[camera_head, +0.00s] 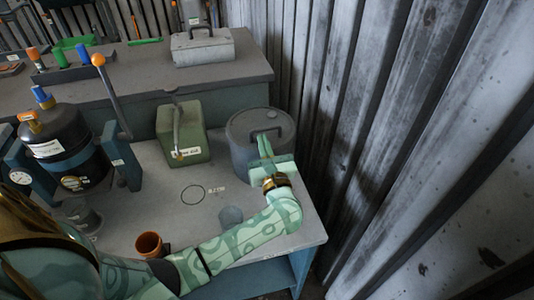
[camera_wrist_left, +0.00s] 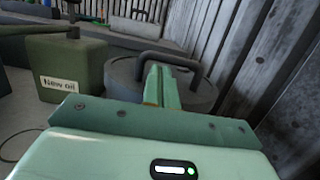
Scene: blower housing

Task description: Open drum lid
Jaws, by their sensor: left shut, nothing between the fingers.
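A grey round drum (camera_head: 243,151) stands at the right end of the bench by the wall. Its flat lid (camera_head: 250,119) is on, with a dark bar handle (camera_head: 268,131) across it. The lid (camera_wrist_left: 204,87) and handle (camera_wrist_left: 168,56) also show in the wrist view. My left gripper (camera_head: 264,143) is at the near side of the lid, its fingers pointing towards the handle. The fingers (camera_wrist_left: 159,82) are shut together with nothing between them. They overlap the handle in the picture; I cannot tell whether they touch it. My right gripper is not in view.
A green can (camera_wrist_left: 72,66) labelled "New oil" stands left of the drum. A black canister (camera_head: 68,150) in a blue stand is further left. A brown cup (camera_head: 150,245) and grey cup (camera_head: 231,215) stand near the front. A corrugated wall (camera_head: 380,110) closes the right side.

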